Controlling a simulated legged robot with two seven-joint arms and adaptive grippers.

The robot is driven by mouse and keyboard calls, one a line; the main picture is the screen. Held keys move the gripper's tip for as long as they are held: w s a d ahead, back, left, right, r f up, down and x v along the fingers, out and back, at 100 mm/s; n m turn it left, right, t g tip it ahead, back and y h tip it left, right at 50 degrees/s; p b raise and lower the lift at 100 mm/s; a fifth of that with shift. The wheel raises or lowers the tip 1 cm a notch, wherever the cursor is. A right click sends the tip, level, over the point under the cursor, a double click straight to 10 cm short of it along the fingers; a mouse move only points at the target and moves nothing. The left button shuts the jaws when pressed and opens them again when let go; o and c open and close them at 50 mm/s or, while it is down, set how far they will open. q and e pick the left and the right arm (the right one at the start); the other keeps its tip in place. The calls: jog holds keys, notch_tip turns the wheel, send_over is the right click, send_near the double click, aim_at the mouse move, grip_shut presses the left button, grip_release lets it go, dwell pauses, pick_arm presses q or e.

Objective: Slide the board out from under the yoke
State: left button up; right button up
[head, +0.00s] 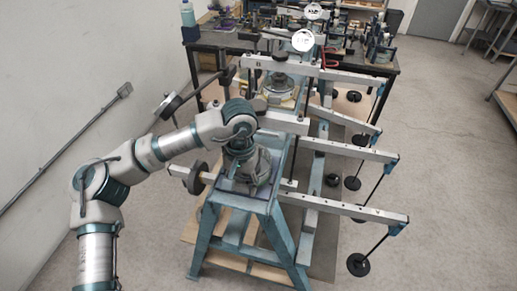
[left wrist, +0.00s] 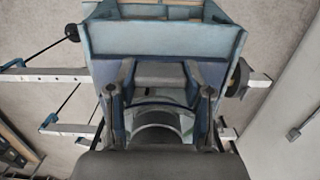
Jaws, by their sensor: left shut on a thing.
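My left gripper (head: 247,178) reaches down over the top of a blue stand (head: 262,207) in the head view. In the left wrist view the two fingers of the left gripper (left wrist: 160,82) stand either side of a grey piece (left wrist: 159,73) and are shut on it. I cannot tell whether this piece is the board. A curved grey part (left wrist: 158,118) shows below it, between the fingers. The yoke cannot be picked out surely, as my gripper and arm hide much of the stand's top. My right gripper is not in view.
Long pale lever beams (head: 343,207) stick out to the right, with black hanging weights (head: 358,264). A round black weight (head: 196,177) sits left of the stand. A cluttered bench (head: 215,45) stands behind. A wall is at left; the floor at right is clear.

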aim_at(238, 206)
pick_arm(q)
jog(key=shift+s+a+f+g+y, duration=0.2)
jog(key=shift+s+a+f, duration=0.1)
jog(key=shift+s, duration=0.35)
jog(key=shift+s+a+f+g+y, duration=0.15)
jog(key=shift+s+f+g, duration=0.1)
jog(key=shift+s, duration=0.4)
jog(key=shift+o, duration=0.5)
jog(key=shift+s+a, duration=0.2)
jog(key=shift+s, duration=0.4)
jog(key=shift+o, duration=0.4)
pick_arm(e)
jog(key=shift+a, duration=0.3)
pick_arm(q)
jog(key=o, duration=0.7)
jog(key=shift+o, duration=0.2)
jog(key=shift+r, duration=0.1)
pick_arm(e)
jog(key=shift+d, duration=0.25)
pick_arm(q)
jog(key=shift+a, duration=0.1)
jog(key=shift+w+r, duration=0.1)
jog(key=shift+r, duration=0.15)
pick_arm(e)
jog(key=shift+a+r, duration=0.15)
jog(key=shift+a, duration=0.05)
